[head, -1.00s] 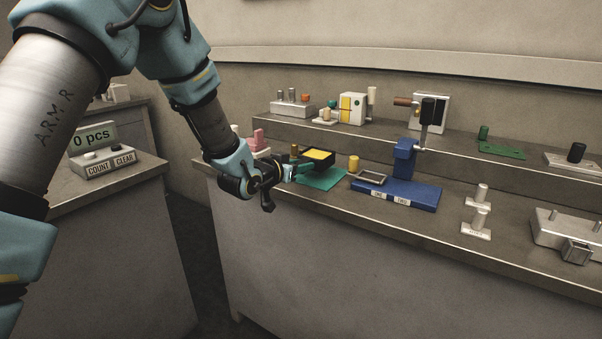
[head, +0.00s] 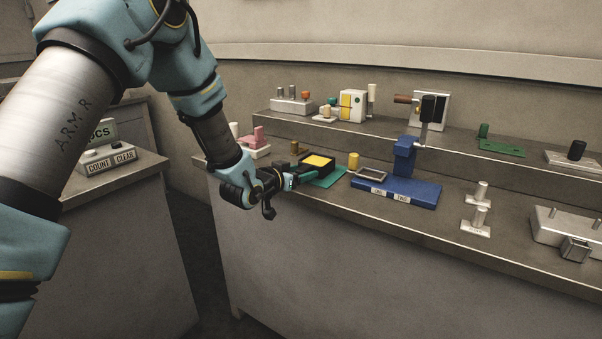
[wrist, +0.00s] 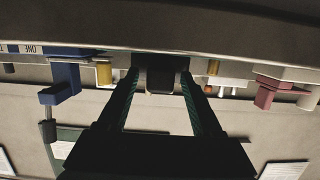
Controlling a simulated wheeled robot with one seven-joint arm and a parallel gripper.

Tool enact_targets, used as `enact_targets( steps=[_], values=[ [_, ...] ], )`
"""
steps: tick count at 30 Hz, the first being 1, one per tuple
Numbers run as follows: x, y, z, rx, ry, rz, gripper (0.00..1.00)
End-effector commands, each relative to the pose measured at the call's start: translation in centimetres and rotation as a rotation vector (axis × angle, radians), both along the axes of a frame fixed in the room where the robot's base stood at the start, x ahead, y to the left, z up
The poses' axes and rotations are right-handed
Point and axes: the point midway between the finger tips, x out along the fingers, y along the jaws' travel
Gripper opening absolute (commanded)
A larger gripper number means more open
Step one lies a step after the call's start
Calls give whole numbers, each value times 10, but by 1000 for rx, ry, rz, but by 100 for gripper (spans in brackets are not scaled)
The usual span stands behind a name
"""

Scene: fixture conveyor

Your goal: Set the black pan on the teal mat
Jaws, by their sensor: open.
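The black pan (head: 303,167), with a yellow square face on top, is at the teal mat (head: 343,174) on the lower shelf. It looks level and over the mat; its underside contact is hidden. The mat shows at its right and front. My gripper (head: 305,178) is open at the pan's near left side, low by the shelf edge. In the wrist view, my gripper's (wrist: 160,76) two fingers stand apart with a dark block, likely part of the pan (wrist: 160,80), between or just beyond their tips. I cannot tell whether they touch it.
A blue fixture (head: 420,193) with a grey frame (head: 369,175) and a yellow cylinder (head: 353,161) stand to the right. A brown knob (head: 295,147) and a pink block (head: 258,137) are behind left. The shelf is clear between the fixture and the silver posts (head: 478,215).

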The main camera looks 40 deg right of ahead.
Motion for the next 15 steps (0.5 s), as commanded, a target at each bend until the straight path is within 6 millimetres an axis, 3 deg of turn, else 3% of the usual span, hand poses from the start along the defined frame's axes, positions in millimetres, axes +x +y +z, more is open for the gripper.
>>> enact_targets(
  steps=[6,15],
  values=[
    [0,1,4,0,0,0,67],
    [-13,55,15,0,0,3,67]
  ],
)
